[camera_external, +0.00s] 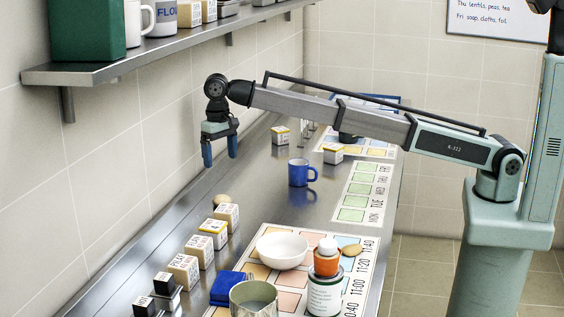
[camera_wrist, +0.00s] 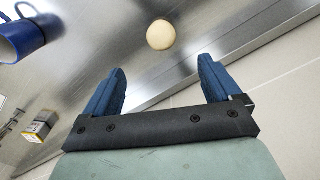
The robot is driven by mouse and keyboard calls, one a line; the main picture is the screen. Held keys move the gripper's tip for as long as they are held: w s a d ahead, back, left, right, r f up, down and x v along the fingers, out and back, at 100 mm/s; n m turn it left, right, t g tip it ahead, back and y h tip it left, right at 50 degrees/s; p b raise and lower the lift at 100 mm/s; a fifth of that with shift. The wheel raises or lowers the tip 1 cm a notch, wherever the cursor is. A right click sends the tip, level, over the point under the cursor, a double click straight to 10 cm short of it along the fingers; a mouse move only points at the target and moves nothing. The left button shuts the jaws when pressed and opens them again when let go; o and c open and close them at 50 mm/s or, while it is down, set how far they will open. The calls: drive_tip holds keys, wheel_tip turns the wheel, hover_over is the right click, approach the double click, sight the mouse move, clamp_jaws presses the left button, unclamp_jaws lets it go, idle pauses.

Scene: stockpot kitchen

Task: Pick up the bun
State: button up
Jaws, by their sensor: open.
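A round tan bun (camera_external: 222,201) lies on the steel counter close to the tiled wall, just behind a row of small boxes. In the wrist view the bun (camera_wrist: 161,35) shows near the top middle, ahead of the fingers and apart from them. My gripper (camera_external: 219,152) points down with its blue fingers above the counter, beyond the bun in the external view. In the wrist view my gripper (camera_wrist: 162,80) is open, with nothing between its fingers. A second tan, rounded item (camera_external: 351,250) lies on the printed mat; I cannot tell whether it is also a bun.
A blue mug (camera_external: 301,173) stands to the right of my gripper. Several small boxes (camera_external: 213,232) line the wall side. A shelf (camera_external: 130,62) overhangs the left.

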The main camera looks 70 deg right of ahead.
sight(222, 196)
wheel_tip(222, 196, down, 14)
drive_tip(key=m, duration=0.5)
drive_tip(key=shift+r, duration=0.1)
idle(0.7)
drive_tip(key=shift+c, duration=0.5)
drive_tip(key=c, duration=1)
